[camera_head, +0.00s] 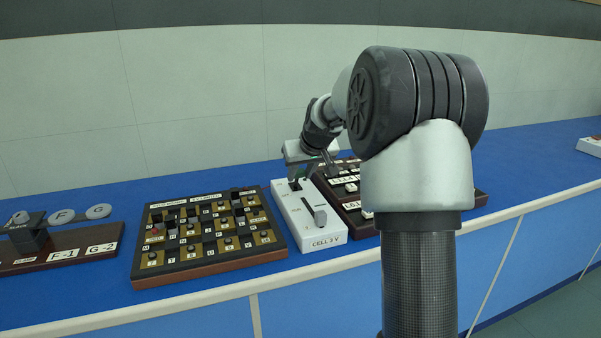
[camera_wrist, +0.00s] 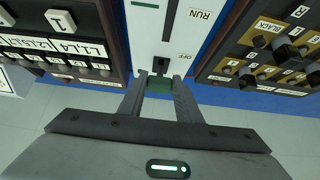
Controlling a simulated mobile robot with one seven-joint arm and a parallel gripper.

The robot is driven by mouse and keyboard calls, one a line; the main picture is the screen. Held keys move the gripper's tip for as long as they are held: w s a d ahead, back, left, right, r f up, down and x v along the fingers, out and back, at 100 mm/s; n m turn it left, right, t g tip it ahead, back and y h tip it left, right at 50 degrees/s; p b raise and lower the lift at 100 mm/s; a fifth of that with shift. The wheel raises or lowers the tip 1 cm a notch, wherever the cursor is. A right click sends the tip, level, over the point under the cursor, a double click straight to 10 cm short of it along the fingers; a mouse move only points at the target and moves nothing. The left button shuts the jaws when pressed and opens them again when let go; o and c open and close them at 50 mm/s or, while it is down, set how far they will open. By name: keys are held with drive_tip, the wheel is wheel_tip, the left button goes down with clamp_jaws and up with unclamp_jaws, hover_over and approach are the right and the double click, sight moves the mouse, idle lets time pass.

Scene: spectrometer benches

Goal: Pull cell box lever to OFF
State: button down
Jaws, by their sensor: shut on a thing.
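The white cell box (camera_head: 309,222) stands on the blue bench, with "CELL 3 V" on its near end. It also shows in the wrist view (camera_wrist: 150,35), with a slot along it marked RUN and OFF. My gripper (camera_head: 298,181) is over the far end of the box. In the wrist view my gripper's fingertips (camera_wrist: 161,84) are shut on the lever, of which a dark part (camera_wrist: 159,66) shows near the OFF label. The fingers hide much of the lever.
A switch board (camera_head: 210,266) with gold plates stands close on the box's left. A dark board (camera_head: 357,222) with white labels stands close on its right. A lower panel (camera_head: 62,254) marked F-1 and G-2 is at far left. The blue bench is clear behind.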

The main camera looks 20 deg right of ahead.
drive_tip(key=shift+s+f, duration=0.3)
drive_tip(key=shift+f, duration=0.45)
drive_tip(key=c, duration=1.3)
unclamp_jaws()
drive_tip(key=shift+d, duration=0.1)
drive_tip(key=shift+w+r, duration=0.15)
drive_tip(key=shift+r, duration=0.15)
drive_tip(key=shift+s+r, duration=0.25)
drive_tip(key=shift+r, duration=0.2)
drive_tip(key=p+v, duration=0.3)
drive_tip(key=v, duration=1.3)
drive_tip(key=shift+r, duration=0.2)
drive_tip(key=shift+s, duration=0.15)
